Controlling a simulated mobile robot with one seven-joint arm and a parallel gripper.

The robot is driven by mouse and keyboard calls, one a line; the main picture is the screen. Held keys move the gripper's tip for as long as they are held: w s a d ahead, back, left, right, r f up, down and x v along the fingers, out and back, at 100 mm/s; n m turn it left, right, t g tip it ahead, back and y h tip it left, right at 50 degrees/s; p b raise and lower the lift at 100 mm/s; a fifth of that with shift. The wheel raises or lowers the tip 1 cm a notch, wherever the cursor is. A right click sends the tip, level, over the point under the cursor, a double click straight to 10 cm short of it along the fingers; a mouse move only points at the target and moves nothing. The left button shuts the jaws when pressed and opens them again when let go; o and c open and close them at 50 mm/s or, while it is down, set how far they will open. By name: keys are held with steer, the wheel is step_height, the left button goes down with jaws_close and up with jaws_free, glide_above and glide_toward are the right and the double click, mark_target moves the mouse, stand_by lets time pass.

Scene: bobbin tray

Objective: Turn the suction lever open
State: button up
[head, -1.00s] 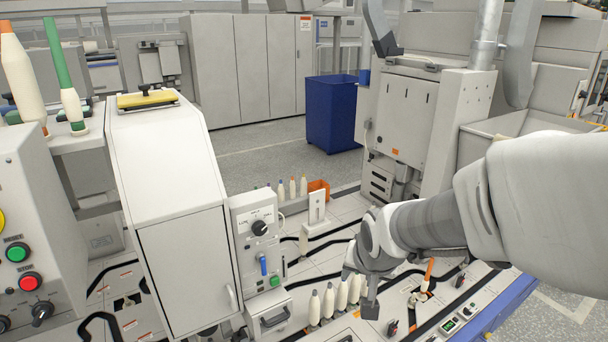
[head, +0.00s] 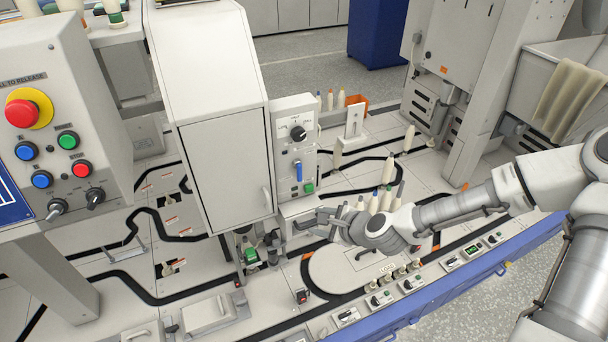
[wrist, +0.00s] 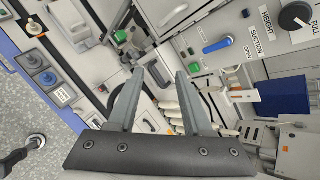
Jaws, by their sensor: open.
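The suction lever is a blue handle (head: 298,170) on the front of a light grey control box (head: 283,117), standing about upright in the head view. In the wrist view the blue lever (wrist: 217,45) lies at the upper right, with "SUCTION" and "OPEN" lettering beside it. My gripper (head: 308,222) is below and slightly right of the lever, fingers pointing left. In the wrist view the open gripper (wrist: 158,78) has nothing between its fingers, and the lever is apart from them, beyond the right finger.
A black knob (head: 298,132) is above the lever and a green button (head: 309,187) below it. Several bobbins (head: 387,199) stand close behind my gripper. A tall white cabinet (head: 222,150) adjoins the box on the left.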

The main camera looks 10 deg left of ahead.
steer(key=w+r+m+t, duration=0.3)
steer(key=w+m+t, duration=0.1)
steer(key=m, duration=0.7)
glide_toward(300, 174)
steer(key=b+x, duration=0.1)
steer(key=x, duration=0.8)
steer(key=shift+w+f, duration=0.1)
steer(key=shift+f, duration=0.1)
jaws_close()
